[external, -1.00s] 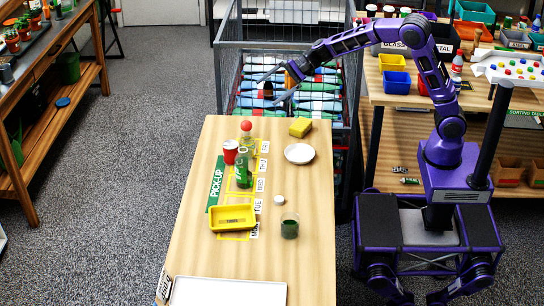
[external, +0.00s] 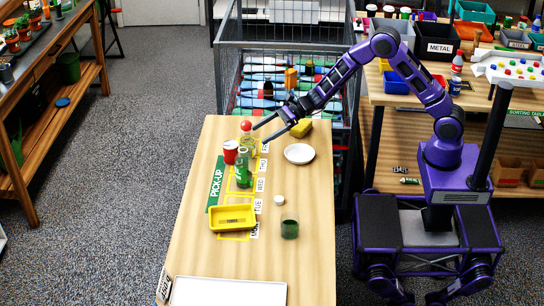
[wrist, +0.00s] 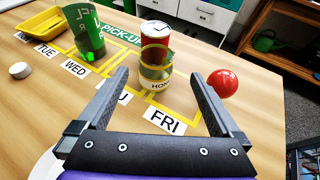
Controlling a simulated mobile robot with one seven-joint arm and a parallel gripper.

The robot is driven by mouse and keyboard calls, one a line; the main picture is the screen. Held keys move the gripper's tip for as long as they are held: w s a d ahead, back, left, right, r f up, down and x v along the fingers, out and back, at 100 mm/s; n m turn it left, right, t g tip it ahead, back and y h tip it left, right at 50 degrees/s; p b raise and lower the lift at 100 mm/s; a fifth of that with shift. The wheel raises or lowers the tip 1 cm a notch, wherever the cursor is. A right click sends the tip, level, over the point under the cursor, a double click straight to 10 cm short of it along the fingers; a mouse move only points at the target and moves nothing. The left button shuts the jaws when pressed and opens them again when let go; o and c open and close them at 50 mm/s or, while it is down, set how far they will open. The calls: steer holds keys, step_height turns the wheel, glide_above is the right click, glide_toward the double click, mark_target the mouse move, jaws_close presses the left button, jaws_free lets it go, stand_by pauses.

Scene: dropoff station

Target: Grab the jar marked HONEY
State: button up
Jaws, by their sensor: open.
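The jar marked HONEY (wrist: 158,86) stands upright on the table, clear-sided with a yellow band; its label reads "HON", the rest cut off from sight. It also shows in the external view (external: 248,148), behind the green container. My gripper (wrist: 158,75) is open and empty. Its fingers point toward the jar, one to each side of it in the wrist view, with the jar seemingly beyond the tips. In the external view my gripper (external: 262,134) is low over the table, at the right of the jar.
A red can (external: 230,152) stands close behind the jar in the wrist view. A red ball (wrist: 222,83) is at its right.

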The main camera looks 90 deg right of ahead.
mark_target(248, 148)
steer(key=x, duration=0.7)
steer(key=shift+a, duration=0.35)
steer(key=shift+c, duration=0.2)
steer(key=c, duration=1.5)
steer(key=shift+r, duration=0.1)
